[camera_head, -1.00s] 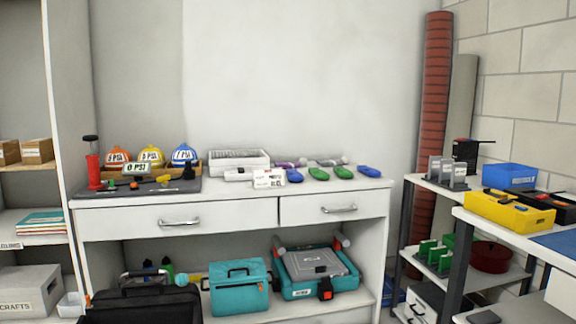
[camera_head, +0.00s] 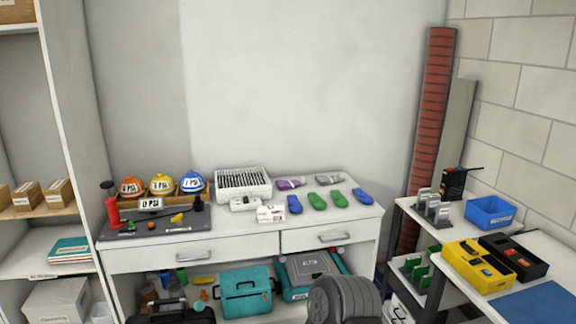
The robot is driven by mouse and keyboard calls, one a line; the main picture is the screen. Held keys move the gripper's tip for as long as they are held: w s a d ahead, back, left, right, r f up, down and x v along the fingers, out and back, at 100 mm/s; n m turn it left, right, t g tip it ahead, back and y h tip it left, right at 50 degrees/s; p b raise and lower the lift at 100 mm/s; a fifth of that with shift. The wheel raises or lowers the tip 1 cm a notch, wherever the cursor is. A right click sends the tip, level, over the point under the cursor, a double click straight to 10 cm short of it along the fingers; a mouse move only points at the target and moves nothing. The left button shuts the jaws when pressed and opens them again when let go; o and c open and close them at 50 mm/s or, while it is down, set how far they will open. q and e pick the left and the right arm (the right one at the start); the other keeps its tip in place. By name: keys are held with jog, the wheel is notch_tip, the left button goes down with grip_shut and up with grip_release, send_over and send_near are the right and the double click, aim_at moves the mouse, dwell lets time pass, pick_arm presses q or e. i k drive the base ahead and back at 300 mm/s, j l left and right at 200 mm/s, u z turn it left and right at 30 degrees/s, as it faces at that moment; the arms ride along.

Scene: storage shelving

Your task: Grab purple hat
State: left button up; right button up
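No clearly hat-shaped purple thing shows. A small purple item (camera_head: 290,183) lies at the back of the white counter, right of the white rack; its exact shape is too small to tell. Neither of my grippers is in view.
The white counter (camera_head: 225,247) also holds a white rack (camera_head: 243,182), blue pieces (camera_head: 294,205), green pieces (camera_head: 317,201) and a grey piece (camera_head: 328,179). A red pump (camera_head: 113,212) stands at its left end.

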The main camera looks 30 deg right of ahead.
aim_at(283, 185)
jog(key=i+l+u, duration=0.1)
jog(key=i+l, duration=0.25)
jog(key=l, duration=0.3)
jog(key=i+l+u, duration=0.15)
jog(key=l, duration=0.2)
jog(key=i+l, duration=0.2)
jog(key=l, duration=0.15)
jog(key=i+l+u, duration=0.15)
jog(key=l, duration=0.2)
jog(key=i+l, duration=0.15)
jog(key=l, duration=0.2)
jog(key=u, duration=0.05)
